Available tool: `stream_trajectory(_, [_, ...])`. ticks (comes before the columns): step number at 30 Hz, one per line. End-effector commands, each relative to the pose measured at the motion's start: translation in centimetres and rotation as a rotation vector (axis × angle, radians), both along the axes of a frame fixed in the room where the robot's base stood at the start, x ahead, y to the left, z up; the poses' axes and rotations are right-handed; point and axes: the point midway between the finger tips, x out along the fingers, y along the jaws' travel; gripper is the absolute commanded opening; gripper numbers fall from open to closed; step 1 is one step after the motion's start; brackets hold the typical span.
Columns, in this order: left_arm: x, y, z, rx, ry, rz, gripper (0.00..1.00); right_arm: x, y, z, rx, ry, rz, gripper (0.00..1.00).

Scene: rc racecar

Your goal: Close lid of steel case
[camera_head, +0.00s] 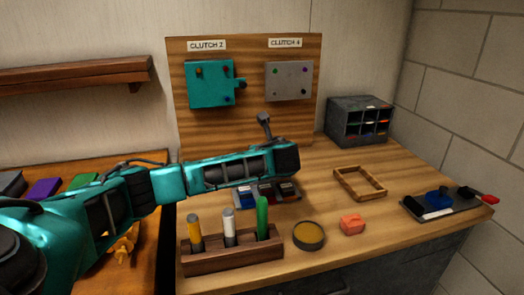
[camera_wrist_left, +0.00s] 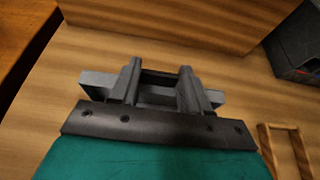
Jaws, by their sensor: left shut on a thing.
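The open case is a low grey tray (camera_head: 266,199) with blue, dark and red contents, partly hidden under my left forearm in the head view. I cannot confirm that it is the steel case, and its lid is not clearly seen. My left arm reaches in from the left, above the bench. The left gripper (camera_wrist_left: 157,80) shows in the wrist view, its two grey fingers close together on a dark narrow thing (camera_wrist_left: 160,77). I cannot tell what that thing is. My right gripper is not in view.
A wooden frame (camera_head: 360,183), a dark compartment box (camera_head: 358,122) and a tool tray (camera_head: 446,204) are at right. A board (camera_head: 243,125) stands behind.

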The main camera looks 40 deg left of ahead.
Motion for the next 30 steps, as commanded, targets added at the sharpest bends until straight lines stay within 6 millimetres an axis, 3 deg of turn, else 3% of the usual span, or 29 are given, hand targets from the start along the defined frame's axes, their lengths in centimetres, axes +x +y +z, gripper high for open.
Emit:
stream_trajectory(11, [-0.09, -0.4, -0.6, -0.009, 0.01, -0.007, 0.0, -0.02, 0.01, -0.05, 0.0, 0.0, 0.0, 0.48])
stream_trajectory(12, [-0.09, -0.4, -0.6, -0.008, 0.011, -0.007, 0.48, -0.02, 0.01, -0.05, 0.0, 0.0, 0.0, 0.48])
stream_trajectory(20, [-0.08, -0.23, -0.46, -0.005, 0.009, -0.004, 0.72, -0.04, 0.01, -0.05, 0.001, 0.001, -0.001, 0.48])
stream_trajectory(30, [-0.15, -0.3, -0.18, -0.003, 0.005, -0.003, 0.72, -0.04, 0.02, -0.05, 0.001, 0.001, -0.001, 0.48])
